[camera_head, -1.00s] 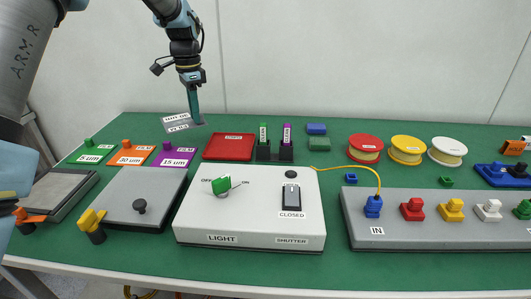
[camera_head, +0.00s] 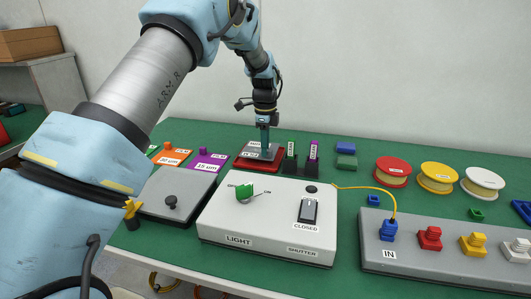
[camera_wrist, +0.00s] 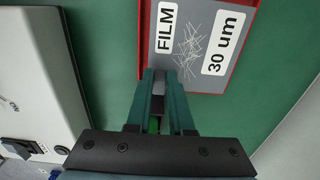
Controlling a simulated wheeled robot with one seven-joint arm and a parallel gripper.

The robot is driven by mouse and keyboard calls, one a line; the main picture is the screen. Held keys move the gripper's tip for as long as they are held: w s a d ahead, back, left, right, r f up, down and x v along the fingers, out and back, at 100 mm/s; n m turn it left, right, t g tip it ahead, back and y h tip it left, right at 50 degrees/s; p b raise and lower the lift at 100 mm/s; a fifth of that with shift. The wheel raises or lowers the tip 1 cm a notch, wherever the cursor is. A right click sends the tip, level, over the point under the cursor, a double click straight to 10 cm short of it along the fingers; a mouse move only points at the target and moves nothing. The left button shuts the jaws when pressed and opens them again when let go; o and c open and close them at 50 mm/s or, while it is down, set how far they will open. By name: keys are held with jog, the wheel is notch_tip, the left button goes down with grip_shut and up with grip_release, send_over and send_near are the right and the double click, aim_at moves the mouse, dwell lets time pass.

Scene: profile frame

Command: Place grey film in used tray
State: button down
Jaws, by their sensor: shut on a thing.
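The grey film (camera_head: 257,152) is a flat plate held at its edge by my gripper (camera_head: 264,153). In the wrist view the grey film (camera_wrist: 185,45) bears the labels "FILM" and "30 um" and some pale scratch lines. My gripper (camera_wrist: 160,78) is shut on its near edge. The red tray (camera_head: 243,163) lies beneath the film, and its rim (camera_wrist: 232,52) shows around the film's edges in the wrist view. The film is over the tray; I cannot tell whether it touches the tray floor.
A black holder (camera_head: 291,165) with green and purple pieces stands right beside the tray. Orange (camera_head: 168,157) and purple (camera_head: 208,160) film plates lie to the left. The light and shutter box (camera_head: 270,222) is in front. Blue and green blocks (camera_head: 346,155) sit to the right.

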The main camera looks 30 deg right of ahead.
jog(key=shift+f, duration=1.35)
jog(key=shift+f, duration=0.1)
jog(key=c, duration=0.8)
grip_release()
notch_tip(320, 180, up, 12)
jog(key=b, duration=0.1)
jog(key=shift+b, duration=0.35)
